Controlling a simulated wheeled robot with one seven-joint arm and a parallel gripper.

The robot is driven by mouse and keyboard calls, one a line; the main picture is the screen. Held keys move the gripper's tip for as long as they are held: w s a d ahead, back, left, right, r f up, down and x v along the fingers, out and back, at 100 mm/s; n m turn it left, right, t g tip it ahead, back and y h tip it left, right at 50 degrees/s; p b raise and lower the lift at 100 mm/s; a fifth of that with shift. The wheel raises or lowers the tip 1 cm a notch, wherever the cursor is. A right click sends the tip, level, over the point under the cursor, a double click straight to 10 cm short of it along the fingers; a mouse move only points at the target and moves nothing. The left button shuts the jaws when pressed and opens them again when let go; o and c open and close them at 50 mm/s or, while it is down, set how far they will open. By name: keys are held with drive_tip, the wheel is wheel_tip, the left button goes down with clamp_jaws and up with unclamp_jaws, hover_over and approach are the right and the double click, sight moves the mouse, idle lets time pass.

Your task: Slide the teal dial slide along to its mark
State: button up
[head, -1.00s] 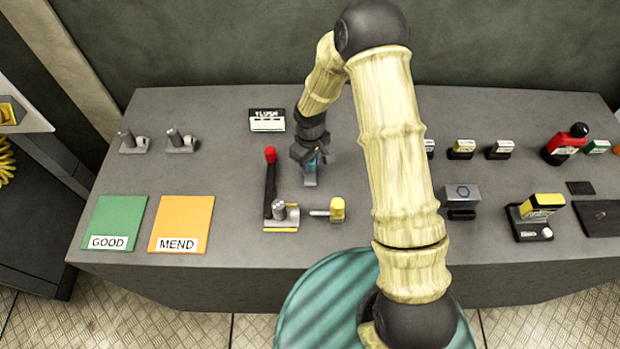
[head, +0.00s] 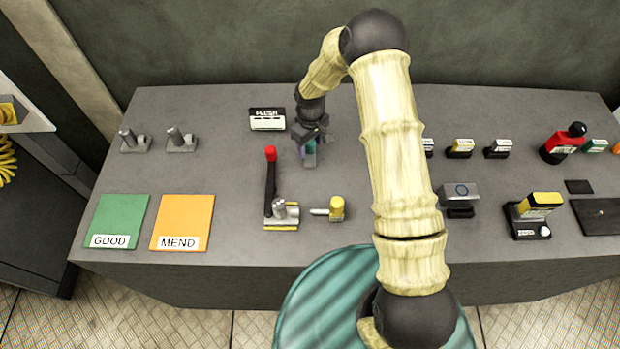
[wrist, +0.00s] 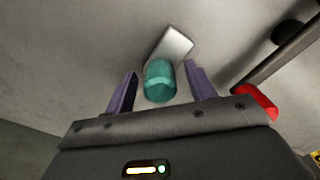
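The teal dial slide shows in the wrist view as a short teal cylinder (wrist: 160,82) with a flat pale grey piece (wrist: 174,46) adjoining it. My gripper (wrist: 161,86) is around the teal cylinder, one purple finger on each side. A narrow gap shows between the cylinder and each finger, so the gripper looks open. In the head view my gripper (head: 311,143) is over the bench behind the yellow-ended part, and hides most of the teal slide (head: 309,147). I cannot make out the mark.
A red-tipped lever (head: 270,180) stands close to the left of my gripper; its red end (wrist: 258,100) shows in the wrist view. A labelled black-and-white block (head: 267,119) is behind left. A yellow-ended part (head: 337,208) lies in front. The bench between lever and GOOD and MEND pads is clear.

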drive_tip(key=shift+r+p, duration=2.3)
drive_tip(key=shift+r, duration=1.15)
drive_tip(key=shift+r, duration=0.1)
drive_tip(key=shift+s+d+r, duration=0.15)
drive_tip(key=shift+r, duration=0.15)
drive_tip(key=s+d+r+m+t, duration=0.1)
drive_tip(key=s+d+r+m, duration=0.3)
drive_tip(key=s+r, duration=0.5)
drive_tip(key=s+d+r+m+t, duration=0.1)
drive_tip(key=s+d+r+m, duration=0.3)
drive_tip(key=s+d+r, duration=0.4)
drive_tip(key=s+r, duration=0.1)
drive_tip(key=s, duration=0.3)
drive_tip(key=shift+s+d+r+m+t, duration=0.3)
drive_tip(key=shift+s+r, duration=0.1)
